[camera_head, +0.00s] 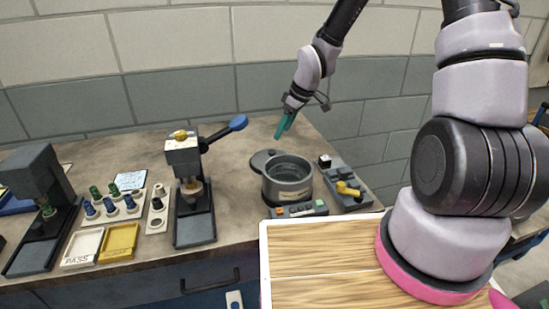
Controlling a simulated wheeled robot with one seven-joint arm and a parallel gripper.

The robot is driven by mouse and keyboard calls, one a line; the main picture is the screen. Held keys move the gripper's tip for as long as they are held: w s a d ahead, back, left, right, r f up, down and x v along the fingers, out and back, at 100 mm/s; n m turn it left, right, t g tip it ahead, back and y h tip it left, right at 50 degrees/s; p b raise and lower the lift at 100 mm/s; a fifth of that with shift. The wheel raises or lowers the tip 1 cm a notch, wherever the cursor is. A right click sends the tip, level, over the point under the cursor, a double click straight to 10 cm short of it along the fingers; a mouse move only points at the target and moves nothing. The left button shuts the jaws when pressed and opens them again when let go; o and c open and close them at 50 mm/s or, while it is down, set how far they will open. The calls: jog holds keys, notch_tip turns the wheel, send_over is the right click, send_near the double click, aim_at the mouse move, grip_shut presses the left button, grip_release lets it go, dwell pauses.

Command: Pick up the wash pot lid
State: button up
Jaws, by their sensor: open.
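The wash pot (288,192) is a round dark grey pot with a pale label, standing on the bench, and its top is uncovered. What looks like the wash pot lid (261,158) is a grey disc at the pot's back left, partly hidden by the rim. I cannot tell whether it lies on the bench or leans on the pot. My gripper (281,133) has teal fingers that point down, above and behind the pot and lid. It is open, holds nothing, and appears apart from both.
A lever press (188,190) with a blue-ended handle stands left of the pot. A control box (298,209) sits in front. A dark fixture with a yellow knob (346,190) is at right. Trays and several small parts lie farther left. The wall is behind.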

aim_at(272, 151)
jog(key=x, duration=0.3)
jog(key=shift+f, duration=0.2)
jog(key=shift+s+a+x, duration=0.1)
jog(key=shift+s+x, duration=0.05)
jog(key=shift+x, duration=1.25)
jog(key=shift+s+a+x, duration=0.1)
jog(key=shift+s+x, duration=0.1)
jog(key=shift+x, duration=1.2)
grip_shut()
